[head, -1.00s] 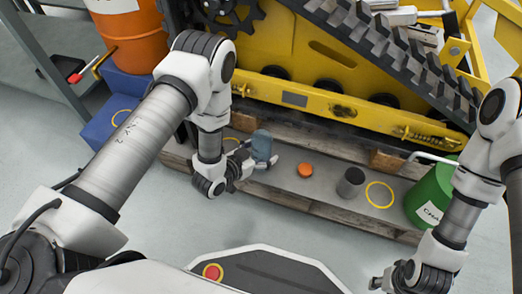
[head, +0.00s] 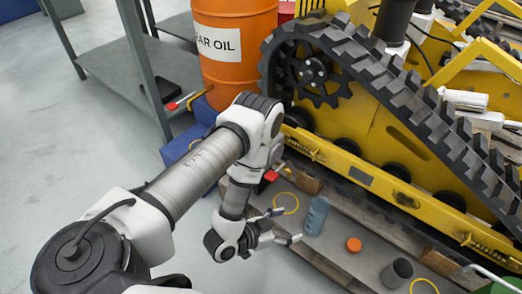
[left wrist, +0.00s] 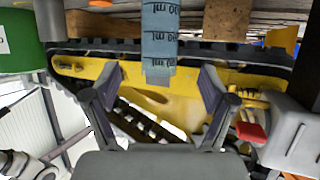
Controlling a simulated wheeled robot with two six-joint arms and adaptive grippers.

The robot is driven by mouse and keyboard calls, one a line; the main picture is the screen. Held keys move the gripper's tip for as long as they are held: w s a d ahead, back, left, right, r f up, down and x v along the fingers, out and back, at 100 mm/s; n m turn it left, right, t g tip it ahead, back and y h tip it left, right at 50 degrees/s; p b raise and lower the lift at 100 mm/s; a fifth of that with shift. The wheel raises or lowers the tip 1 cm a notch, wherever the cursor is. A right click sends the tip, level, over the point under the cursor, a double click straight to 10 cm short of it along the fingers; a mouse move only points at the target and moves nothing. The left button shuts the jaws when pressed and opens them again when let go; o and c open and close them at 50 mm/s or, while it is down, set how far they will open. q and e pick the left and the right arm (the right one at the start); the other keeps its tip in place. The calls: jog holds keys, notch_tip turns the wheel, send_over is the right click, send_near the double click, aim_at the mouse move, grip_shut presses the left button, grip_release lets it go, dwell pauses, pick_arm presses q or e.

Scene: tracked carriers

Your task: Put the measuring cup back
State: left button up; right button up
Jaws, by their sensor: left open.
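The measuring cup (head: 317,215), a blue-grey see-through vessel, stands upright on the wooden pallet deck, beside a yellow ring mark (head: 285,203) and not inside it. In the left wrist view the cup (left wrist: 160,38) shows its dark ml scale, centred beyond the fingertips. My left gripper (head: 280,226) is just left of the cup, fingers spread and empty, with a small gap to it. The spread fingers also show in the left wrist view (left wrist: 160,95). My right gripper is not in view.
An orange cap (head: 353,244) and a dark grey cylinder (head: 397,272) stand right of the cup. A second yellow ring (head: 424,287) lies beyond them. The yellow tracked carrier (head: 345,165) rises behind. An orange oil drum (head: 235,50) stands at the back left.

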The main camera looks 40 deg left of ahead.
pick_arm(q)
jog(key=s+a+f+n+g+y, duration=0.2)
jog(key=s+g, duration=0.4)
jog(key=s, duration=0.2)
jog(key=s+a+f+n+g+y, duration=0.1)
jog(key=s+a+n+g+y, duration=0.2)
jog(key=s+g, duration=0.3)
jog(key=s, duration=0.3)
jog(key=shift+f, duration=0.4)
